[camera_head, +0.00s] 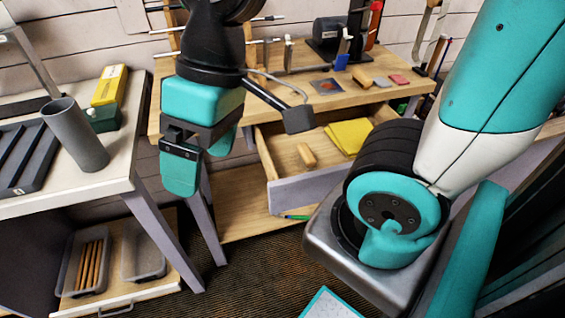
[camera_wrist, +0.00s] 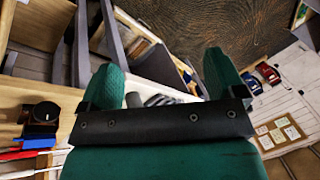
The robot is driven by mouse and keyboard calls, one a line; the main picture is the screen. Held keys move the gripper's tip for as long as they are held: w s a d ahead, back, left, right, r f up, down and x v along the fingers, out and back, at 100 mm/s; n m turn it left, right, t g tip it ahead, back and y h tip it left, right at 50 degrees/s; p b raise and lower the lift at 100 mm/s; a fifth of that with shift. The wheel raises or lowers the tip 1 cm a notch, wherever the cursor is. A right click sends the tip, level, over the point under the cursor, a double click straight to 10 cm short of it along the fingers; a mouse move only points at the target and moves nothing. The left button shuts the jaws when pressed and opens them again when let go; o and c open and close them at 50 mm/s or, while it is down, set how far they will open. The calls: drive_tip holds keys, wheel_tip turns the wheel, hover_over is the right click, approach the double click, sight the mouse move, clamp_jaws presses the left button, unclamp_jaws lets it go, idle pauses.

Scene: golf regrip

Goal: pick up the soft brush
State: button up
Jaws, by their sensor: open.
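I cannot identify the soft brush with certainty. A short light-wood piece (camera_head: 306,155) lies in the open drawer (camera_head: 310,187) of the bench, and a thin green stick-like item (camera_head: 296,217) lies on the shelf below it; either is too small to name surely. My gripper (camera_head: 202,165) is open and empty, fingers pointing down, left of the drawer and apart from both items. In the wrist view my gripper (camera_wrist: 164,75) shows its two teal fingers spread, with grey rounded shapes behind the gap that I cannot name.
A yellow cloth (camera_head: 350,135) lies in the drawer. The bench top (camera_head: 300,95) holds tools and small blocks. The left table (camera_head: 110,165) carries a grey cylinder (camera_head: 76,135), a black tray (camera_head: 25,160) and a yellow box (camera_head: 110,86). Bins (camera_head: 84,262) stand below it.

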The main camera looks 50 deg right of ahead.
drive_tip(key=shift+o, duration=0.7)
drive_tip(key=w+d+f+m, duration=0.1)
drive_tip(key=w+d+m, duration=0.4)
drive_tip(key=shift+w+f+m, duration=0.3)
drive_tip(key=shift+w+f, duration=0.05)
drive_tip(key=shift+w, duration=0.05)
drive_tip(key=w+d+f+m+t, duration=0.1)
drive_tip(key=w+d+f+m, duration=0.15)
drive_tip(key=d+m, duration=0.45)
drive_tip(key=w+d+f+m, duration=0.2)
drive_tip(key=w+d+m, duration=0.15)
drive_tip(key=d, duration=0.45)
drive_tip(key=s+d+f+m+t+b, duration=0.1)
drive_tip(key=s+d+f+m, duration=0.25)
drive_tip(key=d+m, duration=0.5)
drive_tip(key=s+d+f+m, duration=0.3)
drive_tip(key=d+f+m, duration=0.2)
drive_tip(key=d, duration=0.6)
hover_over(307, 152)
drive_tip(key=s+d, duration=0.1)
drive_tip(key=d, duration=0.1)
drive_tip(key=f, duration=0.9)
drive_tip(key=shift+s+b, duration=0.2)
drive_tip(key=shift+b, duration=0.2)
drive_tip(key=shift+x, duration=3.05)
drive_tip(key=shift+w+d, duration=0.1)
drive_tip(key=shift+w, duration=0.1)
drive_tip(key=shift+c, duration=0.5)
